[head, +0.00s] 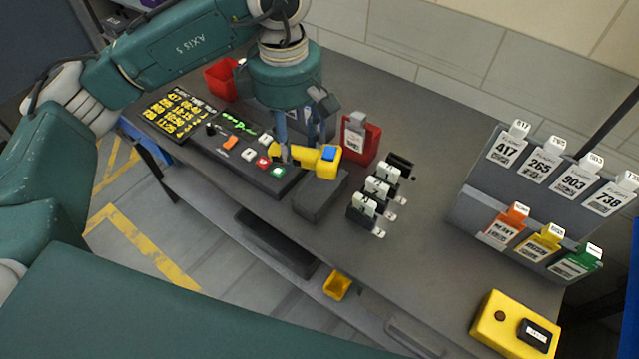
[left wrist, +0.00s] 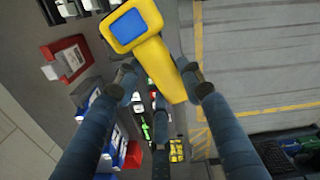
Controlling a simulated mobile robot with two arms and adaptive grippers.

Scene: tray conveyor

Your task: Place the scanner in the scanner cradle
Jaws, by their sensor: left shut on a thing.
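The yellow scanner (head: 303,154) with a blue screen is held by my left gripper (head: 286,152) above the bench. In the left wrist view the scanner (left wrist: 160,62) lies between the blue fingers of my left gripper (left wrist: 160,84), with its screen end pointing to the top left. A dark grey block, which looks like the scanner cradle (head: 319,199), stands on the bench just below the screen end in the head view. The scanner appears apart from it, though the exact gap is hard to tell. My right gripper is not in view.
A button panel (head: 222,141) lies left of the cradle. A red holder with a card (head: 371,146) stands behind it, and a black rack with clips (head: 368,208) to its right. A tag stand (head: 480,200) and yellow box (head: 492,318) are farther right. The bench between is clear.

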